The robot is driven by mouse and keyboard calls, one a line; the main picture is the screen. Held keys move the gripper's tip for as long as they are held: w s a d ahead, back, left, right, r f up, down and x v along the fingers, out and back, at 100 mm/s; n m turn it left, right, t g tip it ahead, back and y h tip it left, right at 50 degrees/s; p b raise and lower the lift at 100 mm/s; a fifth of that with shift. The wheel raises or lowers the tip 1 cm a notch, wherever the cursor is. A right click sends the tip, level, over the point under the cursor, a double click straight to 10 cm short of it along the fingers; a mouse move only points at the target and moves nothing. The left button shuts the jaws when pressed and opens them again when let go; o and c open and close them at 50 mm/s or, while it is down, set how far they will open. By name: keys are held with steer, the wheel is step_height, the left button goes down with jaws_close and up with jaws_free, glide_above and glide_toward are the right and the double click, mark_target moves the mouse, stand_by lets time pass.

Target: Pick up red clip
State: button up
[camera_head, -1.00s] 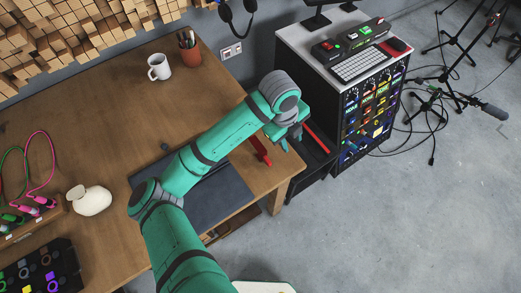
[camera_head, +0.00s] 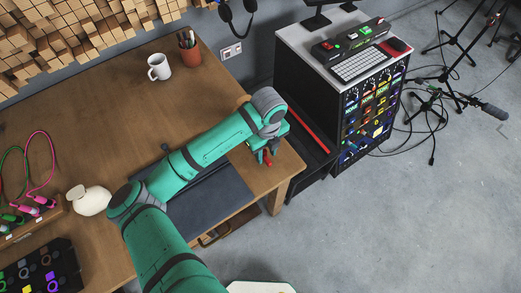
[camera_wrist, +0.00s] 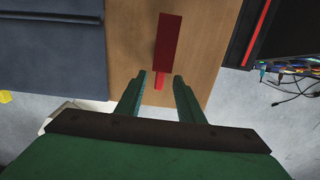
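The red clip (camera_wrist: 167,42) lies on the wooden table near its right corner. In the wrist view it is a long red block with a narrower red end pointing toward my gripper (camera_wrist: 159,78). My gripper is open, its two green fingers apart, with the narrow end of the clip appearing between the fingertips. I cannot tell how high the fingers are above it. In the head view only a small red part of the clip (camera_head: 267,157) shows beside my gripper (camera_head: 264,156); my arm hides the rest.
A dark mat (camera_head: 225,193) lies left of the clip on the table. A black cabinet with a red strip (camera_head: 308,131) stands close to the table's right edge. A white mug (camera_head: 159,67) and a pen cup (camera_head: 189,50) stand farther back. The table between is clear.

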mark_target(266, 158)
steer(key=shift+w+f, duration=0.1)
steer(key=shift+f, duration=1.9)
jaws_close()
steer(key=shift+r, duration=0.15)
